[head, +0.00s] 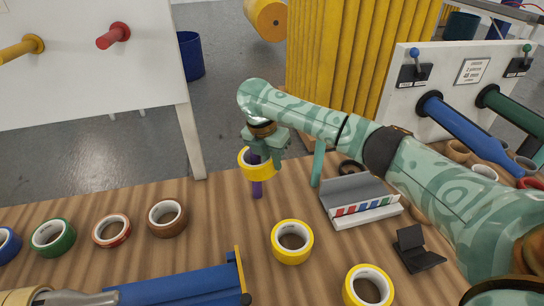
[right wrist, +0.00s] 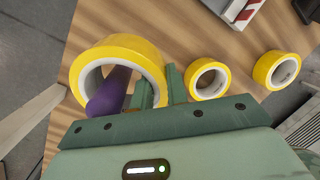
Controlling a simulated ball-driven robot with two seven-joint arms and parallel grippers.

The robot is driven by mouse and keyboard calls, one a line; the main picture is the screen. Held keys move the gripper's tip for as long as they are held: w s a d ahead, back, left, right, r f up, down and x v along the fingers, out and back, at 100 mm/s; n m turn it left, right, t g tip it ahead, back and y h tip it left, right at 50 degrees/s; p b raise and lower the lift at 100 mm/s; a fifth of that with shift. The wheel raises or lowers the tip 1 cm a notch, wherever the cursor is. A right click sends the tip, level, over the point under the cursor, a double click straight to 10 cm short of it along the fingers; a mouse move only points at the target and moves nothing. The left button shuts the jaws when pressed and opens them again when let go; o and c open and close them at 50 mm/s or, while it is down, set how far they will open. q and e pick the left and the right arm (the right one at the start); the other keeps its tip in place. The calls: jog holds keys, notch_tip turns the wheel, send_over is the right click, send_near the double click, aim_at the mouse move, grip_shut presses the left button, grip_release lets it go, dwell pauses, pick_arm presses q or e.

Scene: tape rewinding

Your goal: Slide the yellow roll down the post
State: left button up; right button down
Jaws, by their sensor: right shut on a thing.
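The yellow roll (head: 258,171) is around the upper part of the purple post (head: 257,188), above the table. The post's lower part shows bare below it. My right gripper (head: 263,150) is above the roll and partly hides it. In the right wrist view, the fingers of my right gripper (right wrist: 160,88) pinch the wall of the yellow roll (right wrist: 122,48), one finger inside the ring and one outside. The purple post (right wrist: 108,92) shows inside the roll's hole.
Two other yellow rolls (head: 292,241) (head: 369,287) lie on the wooden table (head: 215,265). A brown roll (head: 167,218) and more rolls lie to the left. A grey holder (head: 360,198) and a small black stand (head: 416,249) are on the right. A blue bar (head: 180,288) lies in front.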

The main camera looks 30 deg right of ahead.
jog(key=c, duration=1.3)
grip_release()
jog(key=p+v, duration=0.8)
jog(key=v, duration=0.8)
jog(key=shift+r, duration=0.2)
jog(key=shift+d, duration=0.1)
